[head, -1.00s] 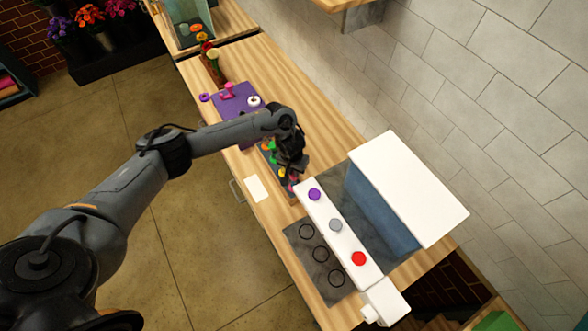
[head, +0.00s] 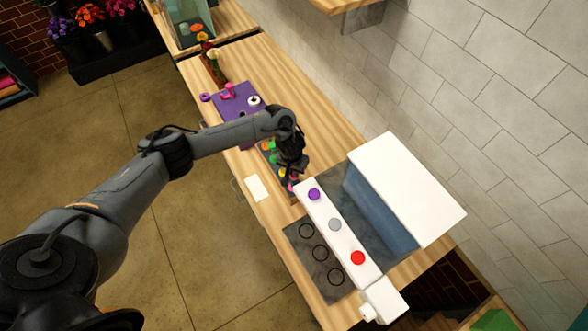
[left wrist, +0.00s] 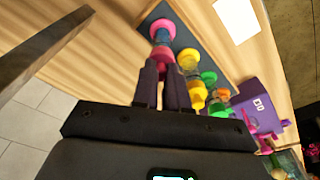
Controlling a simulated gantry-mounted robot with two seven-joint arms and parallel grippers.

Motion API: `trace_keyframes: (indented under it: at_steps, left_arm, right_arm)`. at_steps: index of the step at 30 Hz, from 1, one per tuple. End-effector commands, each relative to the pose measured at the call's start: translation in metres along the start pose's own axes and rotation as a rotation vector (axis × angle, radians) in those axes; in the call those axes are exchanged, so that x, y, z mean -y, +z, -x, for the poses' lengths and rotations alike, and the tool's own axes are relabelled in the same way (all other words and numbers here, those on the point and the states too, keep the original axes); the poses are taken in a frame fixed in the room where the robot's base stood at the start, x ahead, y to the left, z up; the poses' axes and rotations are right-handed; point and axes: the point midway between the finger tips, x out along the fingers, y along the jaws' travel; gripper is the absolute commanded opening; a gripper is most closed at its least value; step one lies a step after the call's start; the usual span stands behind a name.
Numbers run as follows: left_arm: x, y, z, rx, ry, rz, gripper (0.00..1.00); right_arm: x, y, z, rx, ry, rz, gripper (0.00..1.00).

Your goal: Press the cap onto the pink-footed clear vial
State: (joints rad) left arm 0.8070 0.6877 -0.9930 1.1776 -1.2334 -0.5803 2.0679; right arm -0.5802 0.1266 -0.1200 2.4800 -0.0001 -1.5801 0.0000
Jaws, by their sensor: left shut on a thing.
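The pink-footed vial (left wrist: 162,40) stands at the end of a dark strip (left wrist: 187,42) in the left wrist view, its clear body looking bluish above a pink foot (left wrist: 163,27). My left gripper (left wrist: 161,68) is shut on a small magenta cap (left wrist: 162,55) at its fingertips. The cap is in line with the vial's top; I cannot tell if it is seated or just touching. In the head view my left gripper (head: 291,168) is over the near end of the strip and hides most of the vial. My right gripper is not in view.
Several yellow, green and orange pieces (left wrist: 208,78) stand along the strip beside the vial. A purple board (head: 228,101) lies behind. A white button panel (head: 335,225) stands close to the gripper's right. A white card (head: 257,188) lies at the counter edge.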

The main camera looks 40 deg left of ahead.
Motion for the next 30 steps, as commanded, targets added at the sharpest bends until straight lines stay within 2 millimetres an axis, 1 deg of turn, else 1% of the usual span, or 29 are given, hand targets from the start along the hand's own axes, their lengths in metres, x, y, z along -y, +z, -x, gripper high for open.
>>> trace_keyframes:
  at_steps: [7,8,12,13,19,24,30]
  left_arm:
    - [0.0000,0.0000,0.0000,0.000,0.000,0.000,0.00]
    - [0.0000,-0.0001,0.0000,0.000,0.000,0.000,0.17]
    - [0.0000,-0.0001,0.0001,0.000,0.000,0.000,0.39]
    - [0.0000,-0.0001,0.0001,0.000,0.000,0.000,0.43]
    - [0.0000,-0.0001,0.0001,0.000,0.000,0.000,0.43]
    - [0.0001,-0.0001,0.0001,0.000,0.000,0.000,0.68]
    - [0.0001,-0.0001,0.0001,0.000,0.000,0.000,0.68]
  right_arm:
    - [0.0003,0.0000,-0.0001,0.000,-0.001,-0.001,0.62]
    - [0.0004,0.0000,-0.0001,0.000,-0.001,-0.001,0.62]
    - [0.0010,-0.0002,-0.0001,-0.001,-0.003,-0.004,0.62]
    - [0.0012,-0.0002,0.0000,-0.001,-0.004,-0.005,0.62]
    - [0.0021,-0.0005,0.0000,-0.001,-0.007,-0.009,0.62]
    - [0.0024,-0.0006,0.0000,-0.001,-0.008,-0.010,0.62]
    - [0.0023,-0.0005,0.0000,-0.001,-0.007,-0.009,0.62]
